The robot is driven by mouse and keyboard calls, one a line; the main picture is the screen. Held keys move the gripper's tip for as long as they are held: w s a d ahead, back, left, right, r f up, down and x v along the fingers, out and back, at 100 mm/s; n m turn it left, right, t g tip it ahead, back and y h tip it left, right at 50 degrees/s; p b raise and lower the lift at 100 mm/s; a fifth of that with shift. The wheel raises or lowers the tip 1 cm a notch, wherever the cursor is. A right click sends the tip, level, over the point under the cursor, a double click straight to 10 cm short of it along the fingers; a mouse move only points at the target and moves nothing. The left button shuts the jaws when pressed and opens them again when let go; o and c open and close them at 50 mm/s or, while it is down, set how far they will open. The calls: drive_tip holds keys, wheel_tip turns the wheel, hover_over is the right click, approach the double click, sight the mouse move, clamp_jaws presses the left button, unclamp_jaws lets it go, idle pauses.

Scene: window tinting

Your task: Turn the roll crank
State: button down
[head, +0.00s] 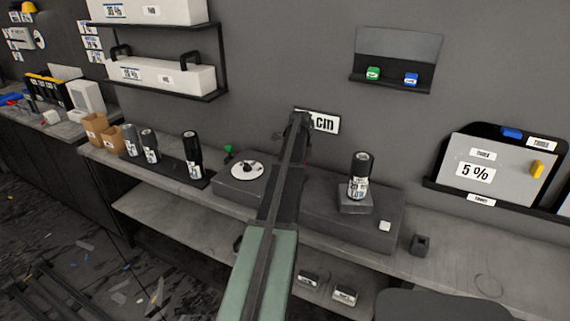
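A grey bench unit (337,224) sits on the long worktop, and my arm crosses in front of its middle. A white disc (247,170) with dark marks lies on its left part. A small green knob (228,149) shows just behind and left of the disc. I cannot tell for sure which part is the roll crank; my arm may hide some of it. A dark film roll (360,176) with a white label stands upright on a block at the right part. My gripper (298,125) is at the far end of my arm, in front of a "cm" sign. Its fingers are too small and dark to read.
Several dark rolls (192,155) stand on a black tray left of the unit. Cardboard boxes (95,127) stand further left. A small dark holder (420,244) is right of the unit. A wall shelf (390,85) holds a green and a blue item. A 5 % panel (500,165) hangs at right.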

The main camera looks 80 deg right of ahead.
idle(0.4)
drive_tip(key=c, duration=1)
unclamp_jaws()
wheel_tip(320, 180, up, 11)
drive_tip(key=p, duration=1.1)
drive_tip(key=shift+r, duration=0.1)
drive_tip(key=shift+f, duration=0.2)
